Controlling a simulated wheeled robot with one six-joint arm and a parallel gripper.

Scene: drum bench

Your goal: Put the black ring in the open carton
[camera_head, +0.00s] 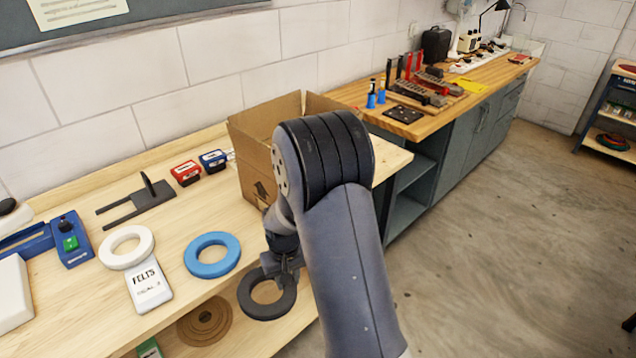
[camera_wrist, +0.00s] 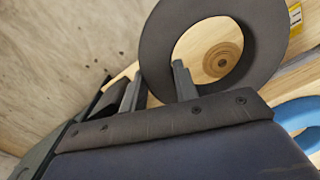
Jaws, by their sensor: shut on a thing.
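The black ring (camera_head: 266,309) hangs in my gripper (camera_head: 283,265) in front of the bench's front edge, lying fairly flat. In the wrist view the ring (camera_wrist: 265,25) fills the upper middle, and my gripper (camera_wrist: 158,85) has its fingers at the ring's near rim, one finger showing inside the hole. My gripper is shut on the ring. The open carton (camera_head: 254,155) stands on the bench behind my arm, with its flaps up. My arm hides its right front part, and its inside is mostly hidden.
A blue ring (camera_head: 212,255) and a white ring (camera_head: 126,247) lie on the wooden bench (camera_head: 170,222) left of my gripper. A labelled white card (camera_head: 149,287) lies by the white ring. Red (camera_head: 186,173) and blue (camera_head: 213,160) small boxes stand left of the carton. Open floor lies right.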

